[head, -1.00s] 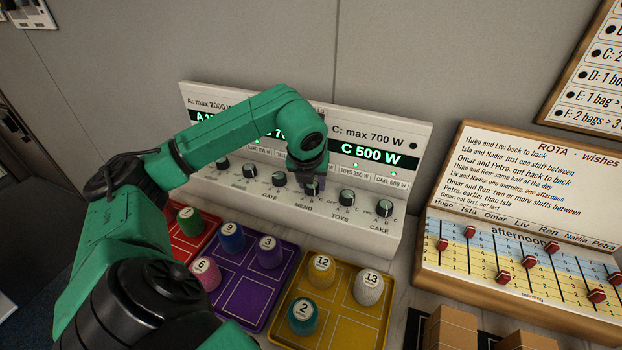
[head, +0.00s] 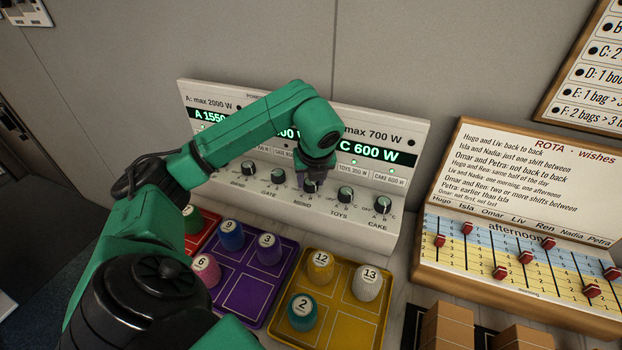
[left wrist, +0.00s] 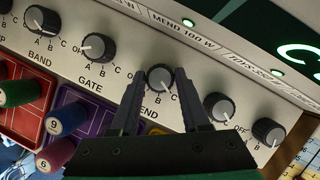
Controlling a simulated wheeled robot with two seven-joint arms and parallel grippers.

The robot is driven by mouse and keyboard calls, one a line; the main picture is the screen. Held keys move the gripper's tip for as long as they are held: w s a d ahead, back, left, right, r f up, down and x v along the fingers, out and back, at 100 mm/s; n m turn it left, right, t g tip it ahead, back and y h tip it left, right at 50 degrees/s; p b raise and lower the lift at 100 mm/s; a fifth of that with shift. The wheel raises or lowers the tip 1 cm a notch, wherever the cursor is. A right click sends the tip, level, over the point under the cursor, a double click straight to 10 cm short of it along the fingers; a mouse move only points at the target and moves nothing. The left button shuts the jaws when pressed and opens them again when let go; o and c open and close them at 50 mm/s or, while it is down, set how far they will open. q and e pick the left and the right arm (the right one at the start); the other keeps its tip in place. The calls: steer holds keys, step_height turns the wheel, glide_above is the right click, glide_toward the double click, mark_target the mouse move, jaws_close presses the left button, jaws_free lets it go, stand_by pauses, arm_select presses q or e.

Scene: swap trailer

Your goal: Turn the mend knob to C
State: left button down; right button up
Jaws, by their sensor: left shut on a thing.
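The mend knob (left wrist: 160,78) is a grey-topped round dial between the gate and toys knobs on the white panel (head: 410,235). My left gripper (left wrist: 158,80) is shut on it, one finger on each side. The knob's white pointer seems to aim down and right, toward the C side. The fingers partly cover its scale, but the B below it shows. In the head view, my left gripper (head: 312,184) reaches down to the panel and hides most of the knob. The display (head: 375,153) reads C 600 W. My right gripper is out of view.
The gate knob (left wrist: 99,47) and toys knob (left wrist: 219,107) stand close on either side of the fingers. Purple tray (head: 244,280) and yellow tray (head: 335,325) with numbered pegs lie below the panel. The rota board (head: 530,190) stands at right.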

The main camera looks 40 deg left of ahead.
arm_select(q)
steer(key=shift+c, duration=1.9)
jaws_free()
steer(key=v, duration=0.6)
step_height(320, 180, up, 8)
steer(key=p, duration=0.5)
glide_above(313, 197)
steer(key=s+d, duration=0.2)
steer(key=d, duration=0.1)
steer(key=shift+s+a, duration=0.1)
steer(key=shift+a, duration=0.15)
steer(key=shift+f, duration=0.1)
